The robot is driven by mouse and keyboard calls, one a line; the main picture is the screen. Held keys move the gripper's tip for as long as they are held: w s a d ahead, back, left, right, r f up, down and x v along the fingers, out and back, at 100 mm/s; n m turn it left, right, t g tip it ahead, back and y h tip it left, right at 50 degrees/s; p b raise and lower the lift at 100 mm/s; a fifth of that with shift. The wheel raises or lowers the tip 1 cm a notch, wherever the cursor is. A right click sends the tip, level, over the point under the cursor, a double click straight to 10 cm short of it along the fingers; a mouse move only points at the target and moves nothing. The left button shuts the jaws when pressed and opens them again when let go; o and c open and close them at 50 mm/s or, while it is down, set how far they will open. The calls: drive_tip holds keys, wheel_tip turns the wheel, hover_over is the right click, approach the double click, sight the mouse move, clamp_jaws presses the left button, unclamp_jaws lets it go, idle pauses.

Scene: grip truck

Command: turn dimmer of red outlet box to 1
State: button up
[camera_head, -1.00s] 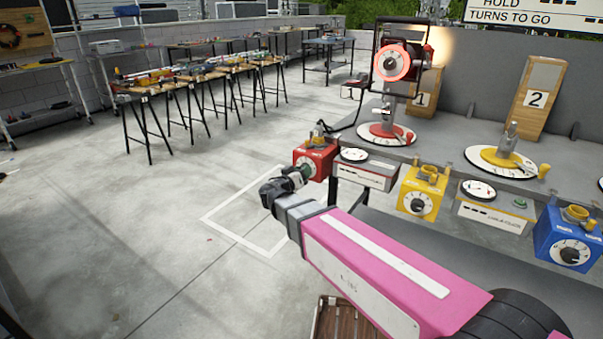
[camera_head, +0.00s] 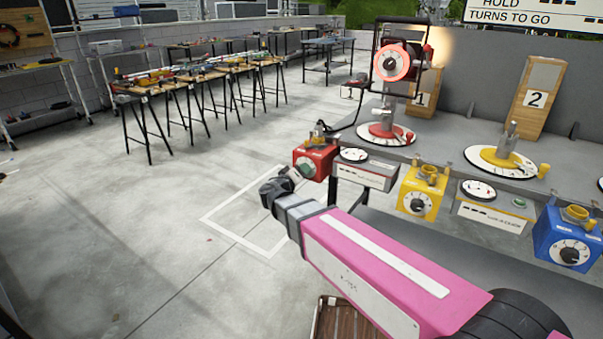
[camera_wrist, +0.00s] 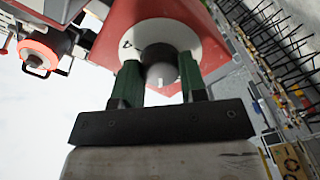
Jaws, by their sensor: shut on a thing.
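The red outlet box (camera_head: 317,163) hangs at the left end of the grey bench. Its dimmer is a dark round knob (camera_wrist: 160,57) on a white dial plate (camera_wrist: 193,38), facing my gripper in the wrist view. My gripper (camera_wrist: 161,80) has green fingers, one on each side of the knob, and is shut on it. In the head view my gripper (camera_head: 301,171) reaches the front of the red box and hides most of the dial. The number the knob points at cannot be read.
A meter box (camera_head: 366,168) sits close to the right of the red box. Further right are a yellow outlet box (camera_head: 421,192) and a blue outlet box (camera_head: 567,240). A lit lamp (camera_head: 391,62) stands on the bench behind.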

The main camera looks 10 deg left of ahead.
drive_tip(key=o, duration=0.9)
drive_tip(key=v, duration=1)
drive_tip(key=shift+s+a+f, duration=0.1)
drive_tip(key=shift+s+a, duration=0.1)
drive_tip(key=shift+s, duration=0.15)
drive_tip(key=shift+s, duration=0.1)
